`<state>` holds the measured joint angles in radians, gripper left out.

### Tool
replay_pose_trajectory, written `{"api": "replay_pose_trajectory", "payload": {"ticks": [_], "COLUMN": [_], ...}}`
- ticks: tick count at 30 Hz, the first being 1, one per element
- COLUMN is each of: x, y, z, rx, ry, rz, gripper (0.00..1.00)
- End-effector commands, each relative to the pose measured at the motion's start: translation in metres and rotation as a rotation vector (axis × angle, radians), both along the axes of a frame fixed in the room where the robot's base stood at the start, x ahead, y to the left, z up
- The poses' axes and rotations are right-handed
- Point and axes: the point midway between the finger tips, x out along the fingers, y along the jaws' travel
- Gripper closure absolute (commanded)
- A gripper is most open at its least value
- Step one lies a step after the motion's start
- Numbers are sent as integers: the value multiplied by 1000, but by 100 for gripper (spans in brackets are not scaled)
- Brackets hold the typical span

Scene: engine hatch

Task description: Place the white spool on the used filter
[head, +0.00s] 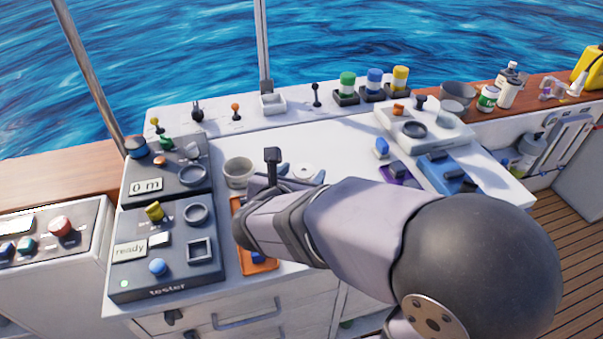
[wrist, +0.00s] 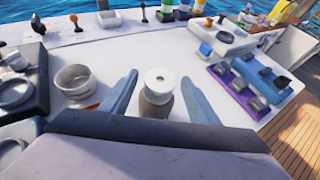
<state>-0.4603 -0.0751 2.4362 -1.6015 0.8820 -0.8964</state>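A round white piece with a hole in its middle, which looks like the white spool (wrist: 158,78), stands upright between my fingers in the wrist view. Its white top also shows in the head view (head: 303,170). Directly below it is a grey-brown cylinder (wrist: 155,106), perhaps the used filter; I cannot tell whether it is a separate part. My gripper (wrist: 158,88) is open, one blue-grey finger on each side with a visible gap to the white piece. In the head view my arm hides most of my gripper.
A pale cup (head: 238,172) stands left of my gripper. An orange tray (head: 240,210) lies partly under my arm. Purple (head: 396,176) and blue (head: 436,158) trays with dark parts are at right. The tester panel (head: 125,280) is at left.

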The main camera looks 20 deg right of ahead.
Motion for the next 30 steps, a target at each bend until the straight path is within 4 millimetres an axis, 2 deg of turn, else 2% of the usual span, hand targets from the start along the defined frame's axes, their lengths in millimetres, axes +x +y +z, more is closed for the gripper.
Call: {"api": "replay_pose_trajectory", "payload": {"ticks": [14, 30], "x": [-1, -63], "y": [2, 42], "z": [6, 40], "rx": [1, 2], "ry": [-2, -2], "rz": [1, 6], "gripper": [44, 44]}}
